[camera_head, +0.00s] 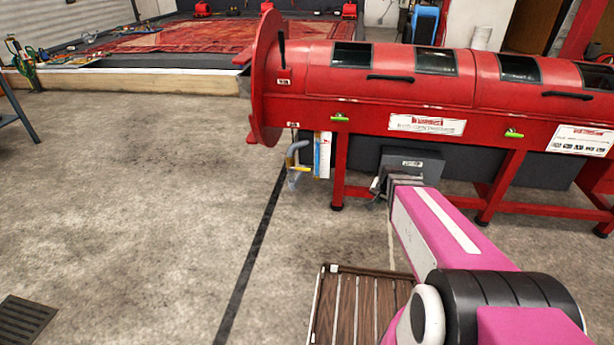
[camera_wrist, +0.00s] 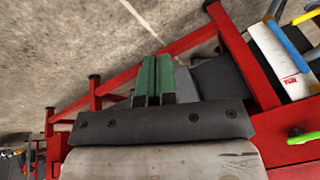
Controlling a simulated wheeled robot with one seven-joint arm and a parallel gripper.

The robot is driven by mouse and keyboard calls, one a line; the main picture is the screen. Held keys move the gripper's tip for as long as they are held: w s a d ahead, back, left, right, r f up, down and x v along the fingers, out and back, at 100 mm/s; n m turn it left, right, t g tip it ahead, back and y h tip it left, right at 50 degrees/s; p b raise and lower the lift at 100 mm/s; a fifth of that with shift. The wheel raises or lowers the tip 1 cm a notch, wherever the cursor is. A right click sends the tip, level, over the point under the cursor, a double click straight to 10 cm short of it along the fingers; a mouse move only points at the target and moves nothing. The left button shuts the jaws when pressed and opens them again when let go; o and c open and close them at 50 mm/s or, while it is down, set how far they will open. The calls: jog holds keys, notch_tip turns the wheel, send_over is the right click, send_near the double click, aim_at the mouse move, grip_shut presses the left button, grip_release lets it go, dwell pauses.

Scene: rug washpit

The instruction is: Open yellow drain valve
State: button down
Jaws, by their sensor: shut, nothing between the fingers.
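The yellow drain valve handle (camera_head: 302,169) sits on a grey bent pipe (camera_head: 292,155) below the left end of the red machine. The handle looks roughly level; its exact setting is too small to tell. My gripper (camera_wrist: 154,78) has green fingers, shut and empty. In the head view my gripper end (camera_head: 380,187) is to the right of the valve and apart from it.
The red machine (camera_head: 425,125) stands on red legs with small yellow-green handles (camera_head: 340,117) along its front. A white and blue panel (camera_head: 323,155) hangs beside the valve. A wooden slatted platform (camera_head: 350,310) lies at the front. The floor to the left is clear, with a drain grate (camera_head: 25,318).

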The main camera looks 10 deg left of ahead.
aim_at(299, 169)
jog(key=w+a+f+m+t+y, duration=0.1)
jog(key=w+a+f+m+t, duration=0.6)
jog(key=w+a, duration=0.55)
jog(key=w+a+f+m+t+y, duration=0.1)
jog(key=w+a+f+m+t, duration=0.3)
jog(key=w+a+f+m, duration=0.85)
jog(key=w+a+f+m+t+h, duration=0.2)
jog(key=w+a+f+m+t, duration=0.1)
jog(key=a+f+m+t, duration=0.7)
notch_tip(299, 169, down, 2)
jog(key=shift+a+f+m+h, duration=0.1)
jog(key=shift+a+m+h, duration=0.4)
jog(key=shift+m, duration=0.65)
jog(key=shift+w+a, duration=0.1)
jog(key=shift+w, duration=0.1)
jog(key=s+r+x, duration=0.1)
jog(key=r+x, duration=0.1)
jog(key=x, duration=1.1)
jog(key=shift+s+r, duration=0.2)
jog(key=shift+s, duration=0.2)
